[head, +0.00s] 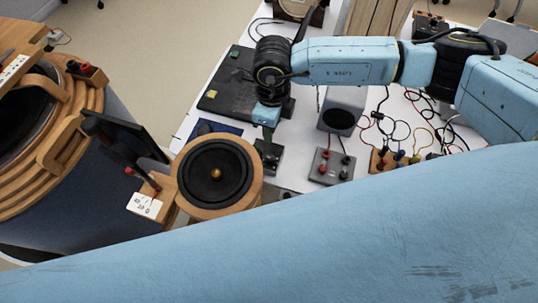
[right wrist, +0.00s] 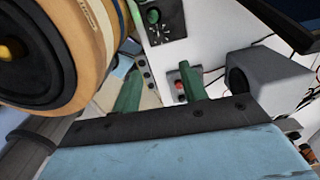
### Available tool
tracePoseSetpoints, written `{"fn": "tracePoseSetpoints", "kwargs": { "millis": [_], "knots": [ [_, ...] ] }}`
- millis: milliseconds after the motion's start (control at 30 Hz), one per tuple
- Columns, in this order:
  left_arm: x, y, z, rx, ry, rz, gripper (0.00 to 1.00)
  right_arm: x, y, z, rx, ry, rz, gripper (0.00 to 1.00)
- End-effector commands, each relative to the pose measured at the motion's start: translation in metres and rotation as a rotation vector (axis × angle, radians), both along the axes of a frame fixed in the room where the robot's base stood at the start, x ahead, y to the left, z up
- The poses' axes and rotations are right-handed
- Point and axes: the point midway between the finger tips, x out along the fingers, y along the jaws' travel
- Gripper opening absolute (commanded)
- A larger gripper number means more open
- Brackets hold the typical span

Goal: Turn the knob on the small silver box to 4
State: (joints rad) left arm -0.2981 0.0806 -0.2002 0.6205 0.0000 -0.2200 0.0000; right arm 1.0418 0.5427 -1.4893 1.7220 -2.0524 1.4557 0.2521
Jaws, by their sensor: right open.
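In the head view my right gripper (head: 267,137) points down just right of the round wooden speaker, above a small dark-faced box (head: 268,157). In the right wrist view its two green fingers (right wrist: 160,92) are spread, with nothing held between them. A dark panel with a round green knob (right wrist: 154,16) and pale scale marks lies beyond the fingers, apart from them. Its setting is too small to read. A small grey box (head: 332,167) with red terminals stands farther right; it also shows between the fingers in the wrist view (right wrist: 180,84). I see no knob clearly on it.
The wooden speaker (head: 217,174) stands close left of the gripper. A grey cube speaker (head: 342,110) and tangled wires lie to the right. A dark board (head: 222,95) lies behind. A large wooden-rimmed drum shape (head: 75,130) fills the left. My blue arm covers the front.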

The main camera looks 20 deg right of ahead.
Motion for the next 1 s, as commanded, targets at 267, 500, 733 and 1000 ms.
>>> {"fn": "tracePoseSetpoints", "kwargs": {
  "millis": [267, 500, 733, 1000],
  "knots": [
    [-0.003, 0.000, -0.032, 0.000, 0.005, 0.000, 0.75, 0.000, 0.002, -0.032, 0.006, 0.000, 0.001, 0.43],
    [-0.003, 0.000, -0.029, 0.000, 0.005, 0.000, 0.75, -0.001, 0.002, -0.058, 0.007, 0.004, 0.000, 0.43],
    [-0.003, 0.000, -0.031, 0.000, 0.005, 0.000, 0.75, -0.002, 0.002, -0.108, 0.006, 0.005, 0.000, 0.43],
    [-0.003, 0.000, -0.034, 0.000, 0.004, 0.000, 0.75, -0.002, 0.002, -0.152, 0.007, 0.003, 0.001, 0.43]
  ]
}}
